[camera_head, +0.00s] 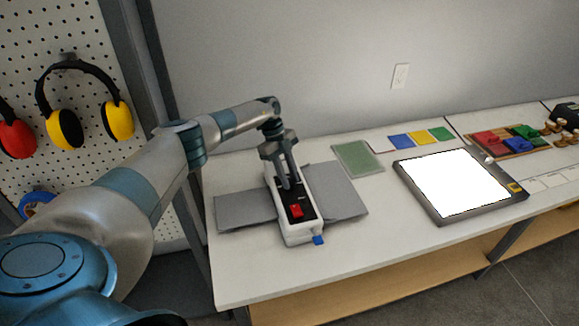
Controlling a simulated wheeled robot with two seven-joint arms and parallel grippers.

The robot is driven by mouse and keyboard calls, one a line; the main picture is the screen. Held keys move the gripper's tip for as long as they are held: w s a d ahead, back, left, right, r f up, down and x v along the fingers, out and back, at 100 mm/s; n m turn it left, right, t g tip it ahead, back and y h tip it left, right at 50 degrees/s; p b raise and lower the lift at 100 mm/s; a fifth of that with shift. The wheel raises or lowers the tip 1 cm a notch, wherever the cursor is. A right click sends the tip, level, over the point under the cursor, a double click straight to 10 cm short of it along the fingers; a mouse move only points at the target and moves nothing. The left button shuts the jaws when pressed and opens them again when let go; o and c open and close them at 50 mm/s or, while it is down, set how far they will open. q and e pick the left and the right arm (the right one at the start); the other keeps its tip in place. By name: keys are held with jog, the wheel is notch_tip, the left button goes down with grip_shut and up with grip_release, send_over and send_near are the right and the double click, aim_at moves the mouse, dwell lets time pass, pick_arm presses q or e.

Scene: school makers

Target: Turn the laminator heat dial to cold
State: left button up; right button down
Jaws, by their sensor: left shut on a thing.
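The laminator (298,232) is a narrow white machine with a black top panel, standing on the white bench. A red switch (296,211) is near its front end, and a small blue part (318,240) sticks out at its front corner. My left gripper (287,186) reaches down onto the black panel behind the red switch. It is shut on the heat dial, which its fingers hide. The dial's setting cannot be read. My right gripper is not in view.
Grey flat trays (338,190) spread out on both sides of the laminator. A green mat (358,158), several coloured cards (400,140) and a lit light pad (450,184) lie to the right. Ear defenders (64,128) hang on the pegboard at left. The front strip of bench is clear.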

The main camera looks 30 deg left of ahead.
pick_arm(q)
jog(key=n+p, duration=0.2)
jog(key=shift+s+r+t+p, duration=0.1)
jog(key=shift+r+t+p, duration=0.2)
jog(key=shift+t, duration=0.1)
jog(key=shift+f+n+p, duration=0.25)
jog(key=shift+n+p, duration=0.15)
jog(key=shift+p, duration=0.1)
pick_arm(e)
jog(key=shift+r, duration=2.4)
pick_arm(q)
jog(key=o, duration=1)
